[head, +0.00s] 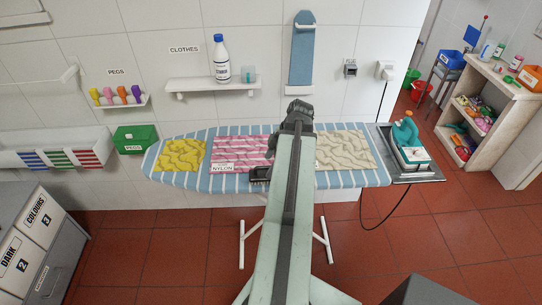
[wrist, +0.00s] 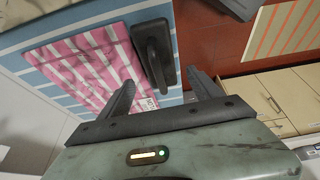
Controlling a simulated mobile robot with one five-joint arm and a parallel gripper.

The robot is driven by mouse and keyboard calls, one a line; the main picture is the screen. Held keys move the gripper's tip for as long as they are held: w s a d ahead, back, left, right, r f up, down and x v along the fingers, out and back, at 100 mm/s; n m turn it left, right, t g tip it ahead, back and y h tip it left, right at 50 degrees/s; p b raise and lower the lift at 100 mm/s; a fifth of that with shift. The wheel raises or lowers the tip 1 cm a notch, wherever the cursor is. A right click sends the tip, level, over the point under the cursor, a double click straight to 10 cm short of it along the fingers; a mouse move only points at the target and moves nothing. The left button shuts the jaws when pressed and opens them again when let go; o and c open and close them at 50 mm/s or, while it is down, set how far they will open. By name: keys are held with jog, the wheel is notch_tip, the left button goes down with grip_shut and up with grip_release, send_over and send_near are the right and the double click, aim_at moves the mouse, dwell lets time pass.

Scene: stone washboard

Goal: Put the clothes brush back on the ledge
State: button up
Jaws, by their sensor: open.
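The clothes brush (wrist: 152,55), dark with a raised handle, lies on the striped ironing board beside the pink striped cloth. It also shows in the head view as a small dark shape (head: 260,174) at the board's front edge, partly hidden by my arm. My gripper (wrist: 165,90) is open and empty in the wrist view, the brush ahead of its fingers and apart from them. In the head view my arm hides the fingers. The white ledge (head: 190,84) is on the wall under the CLOTHES label. A starch bottle (head: 221,58) and a small teal item (head: 248,74) stand on it.
The ironing board (head: 230,131) carries yellow, pink and cream cloths. An iron (head: 408,140) stands at its right end, with a hanging cord. A blue hanging board (head: 301,50) is right of the ledge. The ledge's left part is clear. A green pegs box (head: 136,138) is at left.

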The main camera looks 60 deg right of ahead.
jog(key=p+v, duration=0.3)
jog(key=v, duration=0.3)
jog(key=shift+p, duration=0.3)
jog(key=shift+f, duration=0.1)
